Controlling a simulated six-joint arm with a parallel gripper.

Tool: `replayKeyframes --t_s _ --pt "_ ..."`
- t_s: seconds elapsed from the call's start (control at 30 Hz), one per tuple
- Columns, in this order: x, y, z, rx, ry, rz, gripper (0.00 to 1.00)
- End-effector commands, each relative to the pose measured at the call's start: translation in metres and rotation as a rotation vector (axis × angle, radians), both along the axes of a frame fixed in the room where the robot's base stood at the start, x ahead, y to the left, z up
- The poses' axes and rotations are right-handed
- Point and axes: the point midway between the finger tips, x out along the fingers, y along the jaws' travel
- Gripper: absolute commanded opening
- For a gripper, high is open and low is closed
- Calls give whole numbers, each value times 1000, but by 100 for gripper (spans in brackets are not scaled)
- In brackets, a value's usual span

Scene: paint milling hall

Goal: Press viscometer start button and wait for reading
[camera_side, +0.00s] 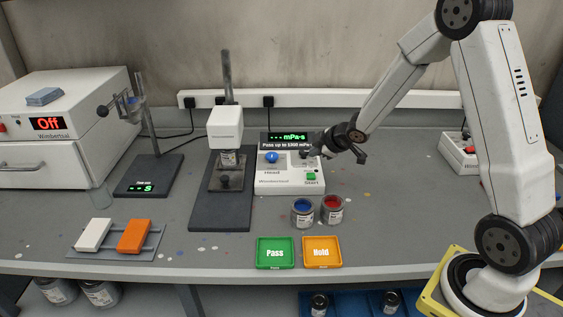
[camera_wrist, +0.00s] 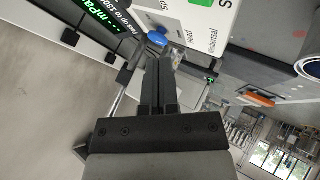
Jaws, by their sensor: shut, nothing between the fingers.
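The viscometer's white control box (camera_side: 290,186) stands at mid-bench. Its green Start button (camera_side: 311,176) is at the right of the top, and a blue Head knob (camera_side: 271,157) is at the left. Its display (camera_side: 287,138) shows green dashes and mPa·s. The measuring head (camera_side: 225,125) is on a stand to the left, above a can. My gripper (camera_side: 317,151) is shut and empty above the back right of the box. In the wrist view, my shut fingers (camera_wrist: 160,62) appear just below the blue knob (camera_wrist: 157,40); the green button (camera_wrist: 198,2) is cut off by the top edge.
Blue (camera_side: 302,212) and red (camera_side: 332,209) paint cans stand in front of the box. Green Pass (camera_side: 275,264) and orange Hold (camera_side: 322,264) trays lie at the front edge. The bench right of the cans is clear.

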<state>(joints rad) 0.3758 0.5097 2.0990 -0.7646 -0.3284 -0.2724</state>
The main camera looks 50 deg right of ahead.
Motion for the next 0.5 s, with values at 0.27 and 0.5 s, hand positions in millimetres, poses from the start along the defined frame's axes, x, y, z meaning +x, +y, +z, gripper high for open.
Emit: replayKeyframes --t_s 0.27,0.5 --pt "0 0 -29 2 1 0 0" --pt "0 0 -45 0 -1 1 0"
